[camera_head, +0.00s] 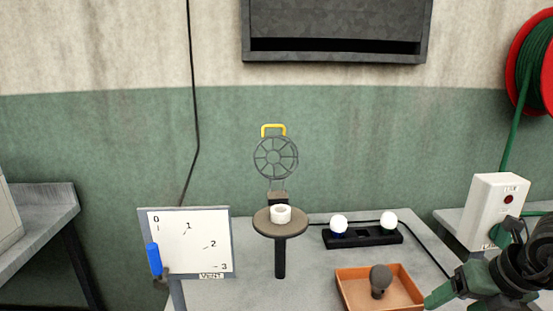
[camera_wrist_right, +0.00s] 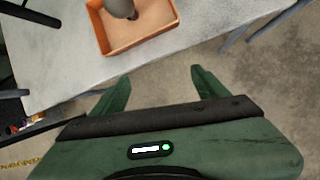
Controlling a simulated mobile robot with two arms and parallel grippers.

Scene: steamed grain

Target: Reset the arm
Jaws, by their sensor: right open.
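My right gripper (camera_head: 436,298) comes in from the right in the head view, beside the right edge of the orange tray. In the right wrist view its two green fingers (camera_wrist_right: 162,88) stand apart with nothing between them. They point toward the table's edge, with the floor showing behind them. My left gripper is not in either view.
The orange tray (camera_head: 345,291) holds a grey knobbed object (camera_head: 380,281). A round stand (camera_head: 262,226) bears a white ring (camera_head: 281,213). A dial board (camera_head: 190,238) with a blue marker stands left. A black base (camera_head: 362,238) holds two white bulbs. A white box (camera_head: 497,208) stands right.

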